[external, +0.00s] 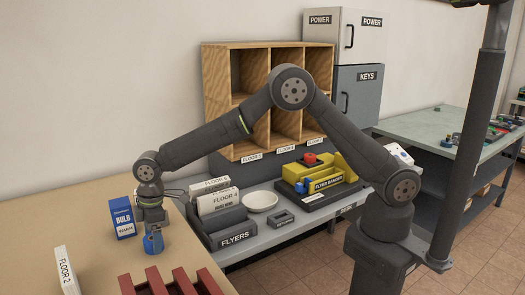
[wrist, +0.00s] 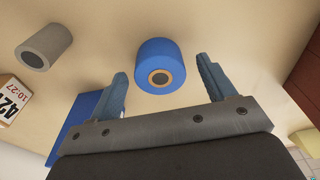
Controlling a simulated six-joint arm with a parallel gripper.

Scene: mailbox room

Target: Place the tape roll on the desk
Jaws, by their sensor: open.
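The blue tape roll (wrist: 152,52) with a brown core shows in the wrist view against the tan desk (wrist: 235,30). It lies between and a little beyond the tips of my gripper (wrist: 162,72), with a gap on each side. My gripper is open and nothing is held. In the external view my gripper (external: 153,232) points down low over the tan desk (external: 90,225), at a blue shape (external: 153,246) that seems to be the roll; fingers and roll are hard to tell apart there.
A blue bulb box (external: 122,218) stands close left of my gripper. A white Floor 2 item (external: 66,270) and a dark red slotted rack (external: 175,283) are nearer the front. The wrist view also shows a grey cylinder (wrist: 44,52) and a numbered box (wrist: 12,98).

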